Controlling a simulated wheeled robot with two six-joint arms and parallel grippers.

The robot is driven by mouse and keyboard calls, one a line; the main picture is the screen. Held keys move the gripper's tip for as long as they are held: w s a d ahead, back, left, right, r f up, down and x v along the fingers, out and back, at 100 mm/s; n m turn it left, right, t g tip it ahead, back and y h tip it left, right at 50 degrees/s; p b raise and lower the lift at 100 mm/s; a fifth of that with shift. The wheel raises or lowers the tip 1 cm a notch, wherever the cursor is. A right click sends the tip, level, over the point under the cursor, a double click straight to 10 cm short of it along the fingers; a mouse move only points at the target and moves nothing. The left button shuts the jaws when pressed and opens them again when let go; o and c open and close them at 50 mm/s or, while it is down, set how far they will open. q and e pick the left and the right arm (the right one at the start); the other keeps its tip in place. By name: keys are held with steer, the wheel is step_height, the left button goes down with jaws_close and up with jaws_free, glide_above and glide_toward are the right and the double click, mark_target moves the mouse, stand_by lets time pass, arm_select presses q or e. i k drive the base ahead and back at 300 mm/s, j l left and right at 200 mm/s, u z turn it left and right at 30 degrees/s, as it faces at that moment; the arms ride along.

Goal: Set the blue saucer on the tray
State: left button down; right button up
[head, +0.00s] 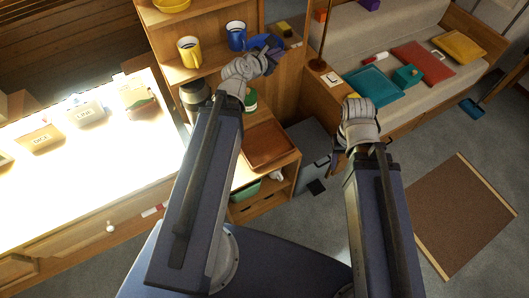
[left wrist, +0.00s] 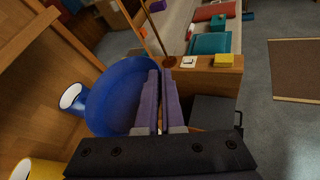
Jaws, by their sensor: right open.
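The blue saucer (head: 257,41) is in the jaws of my left gripper (head: 272,50), beside the upper shelf in the head view. In the left wrist view the saucer (left wrist: 115,95) is steeply tilted, and the two fingers (left wrist: 162,95) close on its right rim. The brown tray (head: 268,150) lies on top of the low cabinet, below and apart from the saucer. It looks empty, though my left arm covers part of its left side. My right gripper (head: 341,150) is open and empty, to the right of the cabinet; its fingers are mostly hidden.
A blue mug (head: 236,36) and a yellow mug (head: 189,52) stand on the shelf near the saucer. A green item (head: 250,101) is behind the tray. A green bin (head: 245,190) is under it. A sofa with cushions stands right; the floor before it has a brown mat (head: 460,215).

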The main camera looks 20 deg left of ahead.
mark_target(264, 144)
steer(key=l+u, duration=0.4)
steer(key=l, duration=0.3)
steer(key=l+u, duration=0.35)
steer(key=l, duration=0.35)
steer(key=k+l+u, duration=0.1)
steer(key=l+u, duration=0.3)
steer(key=l, duration=0.25)
